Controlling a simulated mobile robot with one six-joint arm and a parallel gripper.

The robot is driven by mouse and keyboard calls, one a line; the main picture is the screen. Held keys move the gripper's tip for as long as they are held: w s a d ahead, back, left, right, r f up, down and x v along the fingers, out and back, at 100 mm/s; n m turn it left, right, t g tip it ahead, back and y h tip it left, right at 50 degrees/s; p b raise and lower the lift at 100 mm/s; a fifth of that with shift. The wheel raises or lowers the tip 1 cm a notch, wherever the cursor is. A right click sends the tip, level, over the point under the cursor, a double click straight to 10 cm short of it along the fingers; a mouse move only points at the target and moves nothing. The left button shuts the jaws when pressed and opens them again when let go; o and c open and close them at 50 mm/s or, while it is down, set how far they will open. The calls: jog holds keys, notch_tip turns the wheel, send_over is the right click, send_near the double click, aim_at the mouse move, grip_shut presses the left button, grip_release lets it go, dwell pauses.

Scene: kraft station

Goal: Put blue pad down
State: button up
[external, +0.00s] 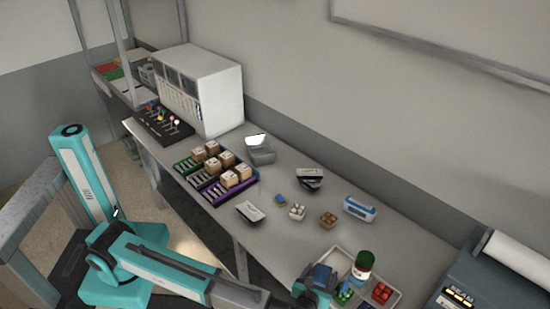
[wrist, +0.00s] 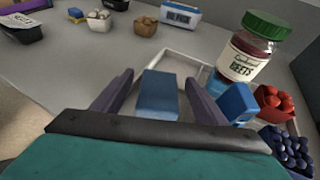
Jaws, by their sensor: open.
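A blue pad (wrist: 158,95) lies between the two fingers of my gripper (wrist: 158,84) in the wrist view, at the near left end of a white tray (wrist: 185,58). Gaps show between the pad and both fingers, so my gripper is open around it. A second blue item (wrist: 236,103) lies just right of the right finger. In the external view a blue patch (external: 319,274) shows beside my gripper, at the tray's left side. My gripper hides the pad's near side and what it rests on.
A beets jar (wrist: 250,50) with a green lid stands in the tray. Red fruit (wrist: 274,102) and dark blue berries (wrist: 288,147) sit at its right.

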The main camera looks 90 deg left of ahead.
jog(key=b+v, duration=0.2)
jog(key=v, duration=0.9)
jog(key=shift+d, duration=0.15)
dwell(0.4)
jog(key=w+d+f+m+t+h+b, duration=0.1)
jog(key=d+f+h+b, duration=0.15)
jog(key=d+f, duration=0.55)
jog(key=d+f+m+t+h+b, duration=0.15)
jog(key=d+f+b, duration=0.25)
jog(key=f, duration=0.8)
jog(key=s+a+f+n+g+h+p, duration=0.15)
jog(key=s+a+f+n+g, duration=0.35)
jog(key=s+a+f, duration=0.55)
jog(key=s+a+f+n+g+h+p, duration=0.1)
jog(key=s+a+f+n+g+p, duration=0.15)
jog(key=s+a+f+n, duration=0.75)
jog(key=s+f+n+g+h+p, duration=0.1)
jog(key=s+f+n+g+h, duration=0.2)
jog(key=s, duration=0.9)
jog(key=s+f+n+g+h+p, duration=0.1)
jog(key=s+f+n+g+h, duration=0.1)
jog(key=s+f+n, duration=0.5)
jog(key=s+f+h, duration=0.1)
jog(key=s, duration=0.4)
jog(key=shift+g, duration=0.4)
